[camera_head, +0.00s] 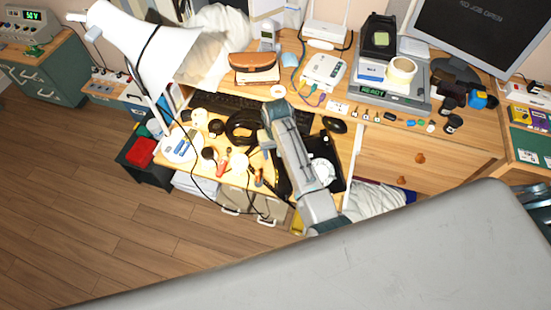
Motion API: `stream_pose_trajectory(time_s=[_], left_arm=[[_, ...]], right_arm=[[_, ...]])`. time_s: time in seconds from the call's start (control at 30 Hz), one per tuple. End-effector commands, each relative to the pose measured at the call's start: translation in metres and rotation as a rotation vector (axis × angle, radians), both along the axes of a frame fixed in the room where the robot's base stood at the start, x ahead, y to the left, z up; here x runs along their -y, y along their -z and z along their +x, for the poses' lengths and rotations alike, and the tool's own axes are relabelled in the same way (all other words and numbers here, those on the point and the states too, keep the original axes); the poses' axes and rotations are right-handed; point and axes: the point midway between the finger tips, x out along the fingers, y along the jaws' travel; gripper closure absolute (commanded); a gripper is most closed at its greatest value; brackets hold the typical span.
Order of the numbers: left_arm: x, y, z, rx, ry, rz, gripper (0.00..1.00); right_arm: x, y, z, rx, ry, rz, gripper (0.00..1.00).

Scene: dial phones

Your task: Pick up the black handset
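A black dial phone (333,152) with a pale round dial (322,171) sits on the pull-out shelf of the desk, partly covered by a grey arm of mine. A dark strip (282,180) shows just left of that arm; it may be the black handset, but I cannot tell. The arm, which seems to be my left one, reaches up from the lower middle. Its far end (275,112) is over the shelf near the keyboard; I cannot make out its fingers. Part of my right arm (533,203) shows at the right edge, without clear fingertips.
A black coiled cable (243,127), small tools and a keyboard (222,101) crowd the shelf left of the phone. A black mouse (334,124) lies above it. A white lamp (150,45) leans in at upper left. A monitor (480,35) stands at upper right. The wooden floor (90,200) is clear.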

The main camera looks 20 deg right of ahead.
Motion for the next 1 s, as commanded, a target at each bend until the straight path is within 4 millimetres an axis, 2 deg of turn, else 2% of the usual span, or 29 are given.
stream_pose_trajectory(time_s=[0.1,0.2,0.33,0.57,0.87,0.9,1.0], left_arm=[[0.001,-0.001,-0.015,-0.019,0.000,0.000,1.00],[0.001,-0.002,-0.020,-0.027,-0.001,-0.001,1.00],[0.001,-0.008,-0.014,-0.020,-0.001,-0.001,1.00],[0.001,-0.015,0.008,0.010,0.000,-0.001,1.00],[0.001,-0.014,0.000,0.000,0.000,-0.001,1.00],[0.001,-0.014,-0.001,-0.001,0.000,-0.001,1.00],[0.001,-0.014,-0.003,-0.004,0.000,-0.001,1.00]], right_arm=[[0.000,0.011,0.000,-0.001,0.000,0.000,0.45],[0.000,0.017,0.001,0.001,0.001,0.000,0.45],[0.001,0.029,0.002,-0.002,0.001,-0.001,0.45],[0.002,0.060,0.004,0.000,0.001,-0.001,0.45],[0.002,0.067,0.004,0.002,0.001,0.000,0.45],[0.002,0.067,0.004,0.002,0.001,0.000,0.47],[0.002,0.067,0.004,0.002,0.001,0.000,0.67]])
